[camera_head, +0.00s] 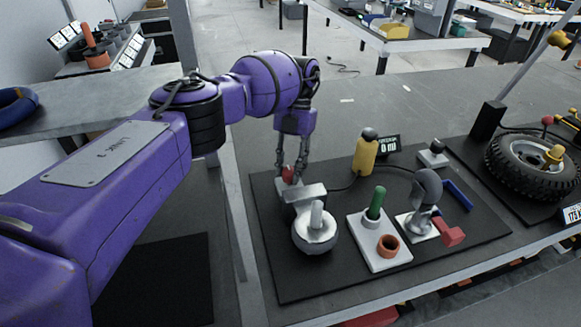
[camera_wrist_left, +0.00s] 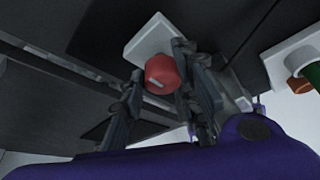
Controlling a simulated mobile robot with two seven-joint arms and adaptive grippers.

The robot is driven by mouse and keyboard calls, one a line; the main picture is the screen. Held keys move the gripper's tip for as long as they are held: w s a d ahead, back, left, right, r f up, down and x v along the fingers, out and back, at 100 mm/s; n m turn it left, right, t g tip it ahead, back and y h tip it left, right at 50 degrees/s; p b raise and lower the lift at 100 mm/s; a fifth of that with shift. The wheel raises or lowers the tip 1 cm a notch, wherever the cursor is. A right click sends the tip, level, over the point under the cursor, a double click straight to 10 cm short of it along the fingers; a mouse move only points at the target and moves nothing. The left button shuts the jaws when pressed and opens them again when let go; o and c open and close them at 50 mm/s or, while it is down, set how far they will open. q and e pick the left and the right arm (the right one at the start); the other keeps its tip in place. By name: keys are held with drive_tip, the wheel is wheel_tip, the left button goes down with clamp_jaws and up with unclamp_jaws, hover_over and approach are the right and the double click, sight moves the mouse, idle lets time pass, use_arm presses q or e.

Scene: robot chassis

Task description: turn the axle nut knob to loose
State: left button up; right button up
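The axle nut knob (camera_head: 289,173) is a small red knob on a light base at the back left of the black mat. In the left wrist view the red knob (camera_wrist_left: 160,70) shows a short pale mark on its face and sits on a white plate (camera_wrist_left: 150,38). My left gripper (camera_head: 291,165) points down over the knob, one finger on each side of it. In the left wrist view the fingers of my left gripper (camera_wrist_left: 158,60) stand apart around the knob, with a narrow gap at the left finger. My right gripper is not in view.
A silver round part with an upright post (camera_head: 316,236) stands just in front of the knob. A yellow cylinder (camera_head: 365,155), a white block with a green peg (camera_head: 376,203), and a grey fixture with a red handle (camera_head: 448,233) stand to the right. A tire (camera_head: 522,170) lies farther right.

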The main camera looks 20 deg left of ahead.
sight(287, 168)
use_arm(q)
drive_tip(key=o, duration=0.3)
drive_tip(key=shift+a, duration=0.4)
drive_tip(key=shift+s, duration=0.1)
drive_tip(key=shift+d, duration=0.1)
drive_tip(key=shift+d, duration=0.1)
wheel_tip(287, 168, up, 10)
